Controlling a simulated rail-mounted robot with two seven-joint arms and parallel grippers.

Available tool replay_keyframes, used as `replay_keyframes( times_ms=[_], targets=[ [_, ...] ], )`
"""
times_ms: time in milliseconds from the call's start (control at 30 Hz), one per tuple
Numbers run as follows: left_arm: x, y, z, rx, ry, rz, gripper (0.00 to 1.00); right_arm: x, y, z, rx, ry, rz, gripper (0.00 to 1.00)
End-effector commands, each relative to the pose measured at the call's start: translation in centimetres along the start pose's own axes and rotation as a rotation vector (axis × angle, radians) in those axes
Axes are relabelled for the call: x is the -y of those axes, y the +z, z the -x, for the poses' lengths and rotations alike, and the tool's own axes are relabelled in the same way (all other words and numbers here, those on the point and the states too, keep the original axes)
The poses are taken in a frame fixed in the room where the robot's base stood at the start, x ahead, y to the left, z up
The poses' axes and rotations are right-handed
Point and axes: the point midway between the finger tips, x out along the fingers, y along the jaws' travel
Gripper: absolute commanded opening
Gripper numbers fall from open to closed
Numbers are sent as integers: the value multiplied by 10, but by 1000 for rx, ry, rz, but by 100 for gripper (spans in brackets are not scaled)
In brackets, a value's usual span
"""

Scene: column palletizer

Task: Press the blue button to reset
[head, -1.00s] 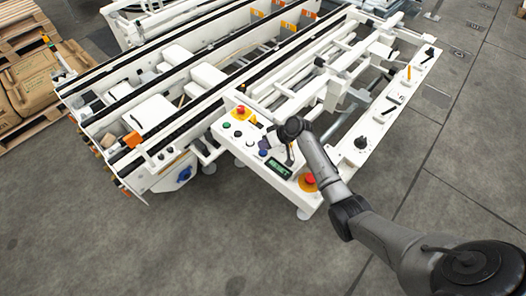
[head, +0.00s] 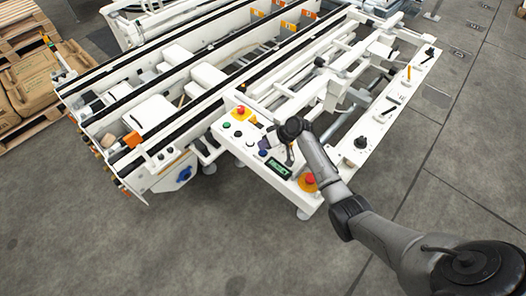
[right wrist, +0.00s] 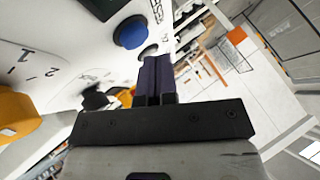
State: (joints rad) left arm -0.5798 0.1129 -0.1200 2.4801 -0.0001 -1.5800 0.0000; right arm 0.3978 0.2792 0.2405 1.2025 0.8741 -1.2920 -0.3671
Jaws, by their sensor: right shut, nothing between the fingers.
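The blue button (head: 262,153) is on the white control panel (head: 243,148), and in the right wrist view it is a round blue cap (right wrist: 131,33) in a dark ring. My right gripper (head: 273,139) is over the panel close to the button, partly hidden by my own wrist. In the right wrist view its dark purple fingers (right wrist: 155,63) are together and empty. Their tips appear beside the blue button, below and right of it in the picture; I cannot tell whether they touch the panel. My left gripper is not in view.
The panel also has a green button (head: 226,125), red emergency knobs on yellow (head: 240,111) (head: 310,180) and a display with green lettering (head: 279,167). Conveyor rails (head: 195,85) lie behind. Boxes on pallets (head: 30,85) stand at the left. The grey floor in front is clear.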

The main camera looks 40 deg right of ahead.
Motion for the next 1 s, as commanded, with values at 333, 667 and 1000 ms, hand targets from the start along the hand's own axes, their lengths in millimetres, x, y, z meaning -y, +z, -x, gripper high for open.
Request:
replay_keyframes(
  times_ms=[333,667,1000],
  targets=[
    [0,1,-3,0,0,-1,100,-4,4,-6,0,0,0,0],
    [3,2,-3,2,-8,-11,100,-4,4,-6,0,0,0,0],
    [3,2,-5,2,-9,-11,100,-6,6,-8,0,0,0,0]
  ],
)
